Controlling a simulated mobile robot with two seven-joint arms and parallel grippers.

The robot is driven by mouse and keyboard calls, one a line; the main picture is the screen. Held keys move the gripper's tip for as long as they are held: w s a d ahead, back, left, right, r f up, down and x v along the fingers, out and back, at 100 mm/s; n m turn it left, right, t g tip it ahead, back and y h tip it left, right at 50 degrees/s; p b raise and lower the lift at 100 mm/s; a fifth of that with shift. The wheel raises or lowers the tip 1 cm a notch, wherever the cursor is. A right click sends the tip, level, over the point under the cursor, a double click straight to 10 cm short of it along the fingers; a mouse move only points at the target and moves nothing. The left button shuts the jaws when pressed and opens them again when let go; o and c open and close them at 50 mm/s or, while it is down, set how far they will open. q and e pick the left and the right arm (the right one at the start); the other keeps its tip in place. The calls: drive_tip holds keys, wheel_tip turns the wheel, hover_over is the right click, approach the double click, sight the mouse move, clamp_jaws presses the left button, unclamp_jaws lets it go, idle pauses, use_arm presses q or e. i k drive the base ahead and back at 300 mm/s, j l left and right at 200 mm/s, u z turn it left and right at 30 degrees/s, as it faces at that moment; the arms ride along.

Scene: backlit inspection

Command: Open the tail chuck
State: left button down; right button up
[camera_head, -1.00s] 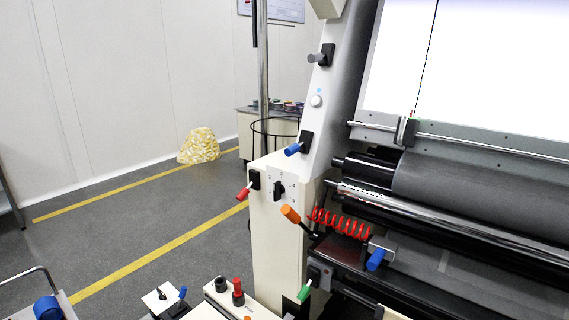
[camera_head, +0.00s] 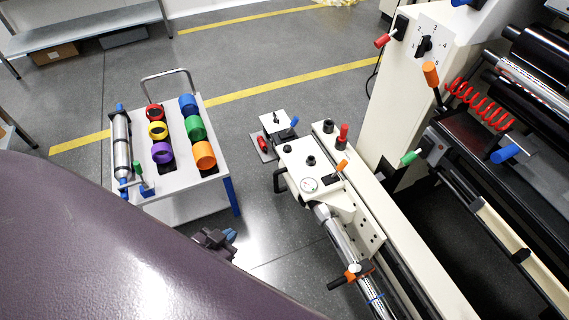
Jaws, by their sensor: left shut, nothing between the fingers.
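The cream winding unit (camera_head: 318,170) stands at centre right, with a pressure gauge, dark knobs and a small orange-tipped lever (camera_head: 341,165) on top. A chrome shaft (camera_head: 345,240) runs from its near end toward the bottom of the view. A clamp with an orange handle (camera_head: 358,270) sits around that shaft lower down. I cannot tell which of these fittings is the tail chuck. My left gripper (camera_head: 226,237) is small and partly hidden behind my purple arm, left of the unit and apart from it. It is shut and empty. My right gripper is out of view.
A white cart (camera_head: 200,190) at left carries coloured rings and a metal roller. A small stand (camera_head: 276,124) with a blue-tipped lever is behind the unit. The large machine (camera_head: 400,110) with a red coiled hose (camera_head: 480,104) fills the right. Grey floor (camera_head: 280,240) lies between cart and unit.

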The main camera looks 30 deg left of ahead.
sight(307, 172)
drive_tip(key=k+j+u, duration=0.1)
drive_tip(key=j+u, duration=0.4)
drive_tip(key=j, duration=0.55)
drive_tip(key=i+j+u, duration=0.1)
drive_tip(key=j+u, duration=0.4)
drive_tip(key=j, duration=0.5)
